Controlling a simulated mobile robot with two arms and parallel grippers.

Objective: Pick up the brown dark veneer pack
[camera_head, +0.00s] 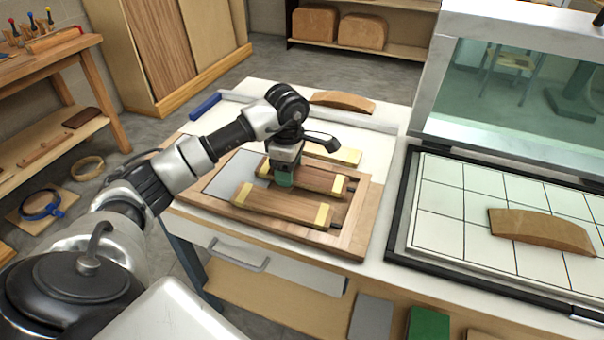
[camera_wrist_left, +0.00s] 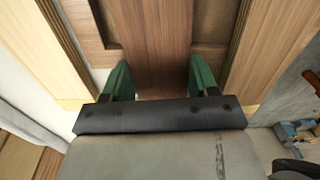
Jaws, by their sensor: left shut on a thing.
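My left gripper (camera_head: 285,179) reaches down at the left end of the rear of two brown bars with pale yellow end pieces, on a wooden tray (camera_head: 350,240). In the left wrist view its green fingers (camera_wrist_left: 158,78) stand on both sides of a brown striped board, the dark veneer pack (camera_wrist_left: 152,38), and are shut on it. The gripper hides part of the rear bar (camera_head: 320,181) in the head view. The front bar (camera_head: 280,203) lies apart, nearer me. I cannot tell whether the pack is lifted. My right gripper is not in view.
A press with a raised glass lid (camera_head: 520,90) stands right, a curved brown piece (camera_head: 540,232) on its gridded bed (camera_head: 450,205). Another curved piece (camera_head: 342,101) and a blue-handled tool (camera_head: 205,106) lie at the table's back. A pale block (camera_head: 335,155) lies behind the bars.

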